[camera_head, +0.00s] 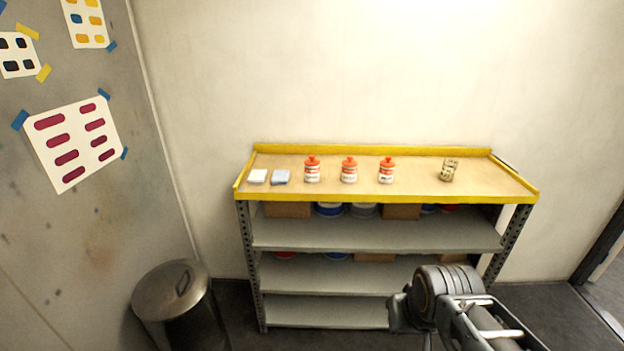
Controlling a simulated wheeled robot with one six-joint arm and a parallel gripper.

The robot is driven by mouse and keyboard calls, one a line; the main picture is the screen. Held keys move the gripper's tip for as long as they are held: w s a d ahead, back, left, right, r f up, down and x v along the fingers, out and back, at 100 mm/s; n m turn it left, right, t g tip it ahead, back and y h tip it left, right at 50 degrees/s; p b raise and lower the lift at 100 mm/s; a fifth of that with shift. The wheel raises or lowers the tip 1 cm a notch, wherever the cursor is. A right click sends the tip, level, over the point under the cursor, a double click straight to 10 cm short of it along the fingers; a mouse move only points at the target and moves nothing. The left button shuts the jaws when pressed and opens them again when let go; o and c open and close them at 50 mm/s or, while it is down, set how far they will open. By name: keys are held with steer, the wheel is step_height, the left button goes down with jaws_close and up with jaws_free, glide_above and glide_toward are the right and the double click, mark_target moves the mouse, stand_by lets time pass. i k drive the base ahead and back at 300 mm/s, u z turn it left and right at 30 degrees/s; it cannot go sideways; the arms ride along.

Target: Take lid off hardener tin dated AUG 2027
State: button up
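Three small tins with red-orange lids stand upright in a row on the wooden top of a yellow-edged shelf unit. They are the left tin (312,174), the middle tin (349,175) and the right tin (386,175). Each has a white label with print too small to read, so I cannot tell which is dated AUG 2027. All three lids appear to be on. Part of my arm shows at the lower right, in front of the shelves and well short of the tins. I cannot make out my gripper's fingers in this view.
The shelf top (417,182) has a raised yellow rim. A white pad (257,176) and a bluish pad (280,177) lie left of the tins; a patterned cup (448,171) stands right. Lower shelves hold boxes and tins. A metal bin (172,295) stands on the floor at left.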

mark_target(311, 161)
steer(key=u, duration=0.05)
steer(key=k, duration=1.05)
steer(key=z, duration=0.75)
steer(key=i, duration=0.85)
steer(key=u, duration=0.7)
